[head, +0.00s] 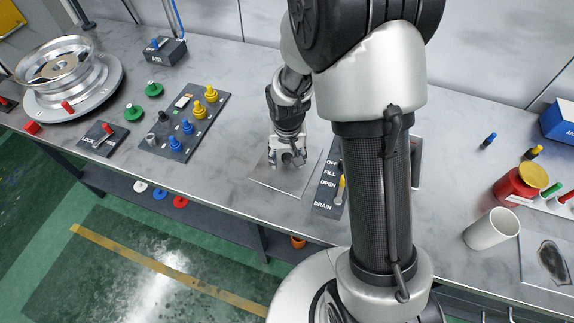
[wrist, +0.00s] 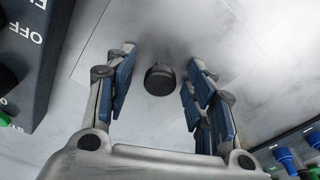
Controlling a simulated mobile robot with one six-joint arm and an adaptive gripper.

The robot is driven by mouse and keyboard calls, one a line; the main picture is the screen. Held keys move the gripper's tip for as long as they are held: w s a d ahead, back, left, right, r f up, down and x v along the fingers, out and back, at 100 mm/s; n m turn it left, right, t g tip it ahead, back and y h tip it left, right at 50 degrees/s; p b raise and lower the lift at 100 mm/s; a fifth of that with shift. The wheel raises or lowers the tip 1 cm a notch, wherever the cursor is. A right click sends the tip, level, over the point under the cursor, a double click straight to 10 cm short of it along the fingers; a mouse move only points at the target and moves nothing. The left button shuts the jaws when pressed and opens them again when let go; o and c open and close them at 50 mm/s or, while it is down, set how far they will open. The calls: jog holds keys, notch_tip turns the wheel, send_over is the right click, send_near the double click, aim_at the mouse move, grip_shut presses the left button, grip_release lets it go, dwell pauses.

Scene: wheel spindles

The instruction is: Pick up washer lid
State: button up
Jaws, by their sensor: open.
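The washer lid (head: 290,186) looks like a flat grey metal plate on the bench, left of the labelled control panel. In the wrist view its pale surface (wrist: 170,28) carries a round black knob (wrist: 160,79). My gripper (head: 287,164) is over the lid, pointing down. In the wrist view my gripper (wrist: 160,72) is open, with one finger on each side of the knob and a gap on both sides. In the head view my gripper hides the knob.
A panel (head: 328,188) marked OFF, FILL, OPEN and DRAIN stands close to the right of the lid. A dark board (head: 165,152) with blue and yellow pieces lies to the left.

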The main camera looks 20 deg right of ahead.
grip_shut()
dwell(0.6)
